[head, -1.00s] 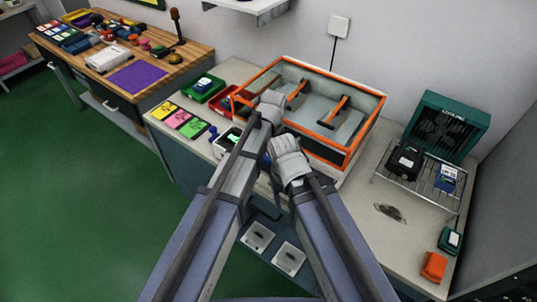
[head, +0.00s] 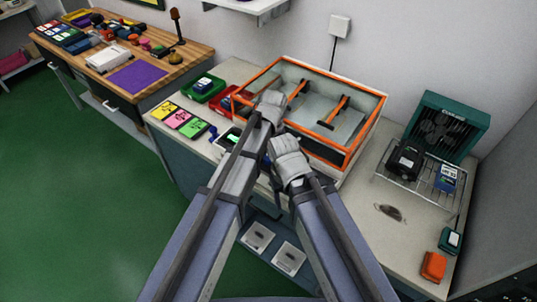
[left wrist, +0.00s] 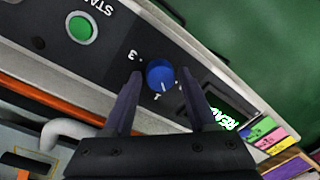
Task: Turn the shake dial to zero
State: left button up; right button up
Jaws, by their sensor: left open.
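The blue shake dial (left wrist: 160,76) sits on the dark front panel of the shaker, between the green START button (left wrist: 81,28) and the lit READY display (left wrist: 229,119). Its white pointer line faces down in the left wrist view, close to the printed 1; a 3 is printed at its left. My left gripper (left wrist: 161,80) is open, with one finger on each side of the dial; I cannot tell whether they touch it. In the head view the shaker (head: 352,152) has an orange-rimmed tray, and my arms hide most of its panel. My right gripper's fingers do not show.
Coloured cards (head: 182,122) and green (head: 204,88) and red bins lie left of the shaker. A wire rack (head: 425,180) with devices and a teal fan box (head: 446,124) stand at the right. An orange block (head: 433,266) lies at the bench's right front.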

pick_arm(q)
jog(key=shift+d+r+p, duration=0.15)
jog(key=shift+r+p, duration=1.8)
jog(key=shift+d+r+p, duration=0.1)
jog(key=shift+r+p, duration=1.8)
jog(key=shift+r, duration=0.05)
